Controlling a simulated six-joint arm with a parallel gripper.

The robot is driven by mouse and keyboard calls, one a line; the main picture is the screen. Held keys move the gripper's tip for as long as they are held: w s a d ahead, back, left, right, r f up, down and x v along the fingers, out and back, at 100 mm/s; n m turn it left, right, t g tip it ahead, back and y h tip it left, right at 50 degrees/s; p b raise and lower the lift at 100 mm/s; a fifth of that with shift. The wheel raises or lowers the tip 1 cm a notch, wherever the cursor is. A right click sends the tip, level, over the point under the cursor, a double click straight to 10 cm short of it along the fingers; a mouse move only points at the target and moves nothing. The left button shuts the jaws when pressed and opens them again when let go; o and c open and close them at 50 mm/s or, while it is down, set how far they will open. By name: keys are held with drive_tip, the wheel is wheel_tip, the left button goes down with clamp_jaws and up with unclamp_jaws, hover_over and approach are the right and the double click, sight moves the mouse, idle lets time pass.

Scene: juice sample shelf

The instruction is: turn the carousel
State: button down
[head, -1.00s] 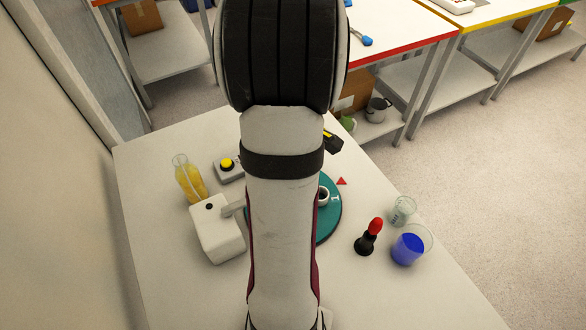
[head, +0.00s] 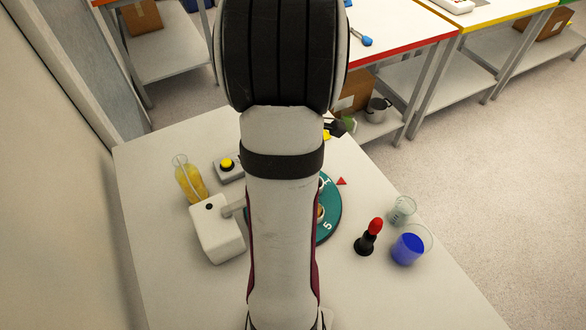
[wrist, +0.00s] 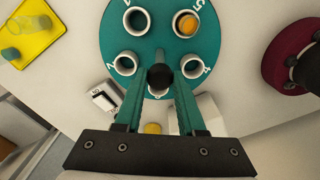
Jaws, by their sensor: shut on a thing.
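The carousel is a teal round disk (wrist: 210,15) with several white cups and white numbers. In the wrist view, a cup with orange contents (wrist: 186,23) is near the number 5; other cups look empty. My gripper (wrist: 160,78) is shut on a black knob (wrist: 160,75) at the disk's middle. In the head view, my arm covers the gripper and most of the disk; its right edge (head: 333,205) shows with a 5. A red triangle (head: 341,181) lies on the table just outside that edge.
To the right are a red-topped black object (head: 369,237), an empty glass (head: 402,210) and a blue-filled beaker (head: 409,247).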

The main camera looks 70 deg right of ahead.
drive_tip(key=shift+n, duration=3.3)
drive_tip(key=shift+w+n, duration=0.1)
drive_tip(key=shift+n, duration=3.3)
drive_tip(key=c, duration=0.5)
unclamp_jaws()
wheel_tip(320, 180, up, 8)
drive_tip(key=shift+f, duration=0.2)
